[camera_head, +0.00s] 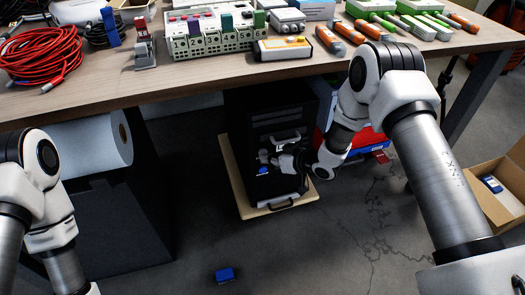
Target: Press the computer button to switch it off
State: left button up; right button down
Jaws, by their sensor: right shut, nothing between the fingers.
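The computer is a black tower (243,118) standing under the table on a light wooden board. My right arm reaches down from the right, and its gripper (266,157) is shut and empty at the front of the tower. The gripper and wrist cover part of the front, and I cannot make out the button. Whether the fingertips touch the tower is too small to tell. A small blue patch (263,170) shows just below the fingertips. My left arm is at the left edge, with its gripper out of view.
The wooden table (120,88) overhangs the tower and holds a red cable coil (42,55), a grey-green device (215,42) and orange-tipped tools. A white roll (90,143) is left. A cardboard box (490,205) is right. A blue block (225,274) lies on the open floor.

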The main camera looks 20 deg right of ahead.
jog(key=shift+s, duration=0.35)
jog(key=s+p, duration=0.3)
jog(key=s, duration=0.3)
jog(key=shift+d, duration=0.1)
dwell(1.0)
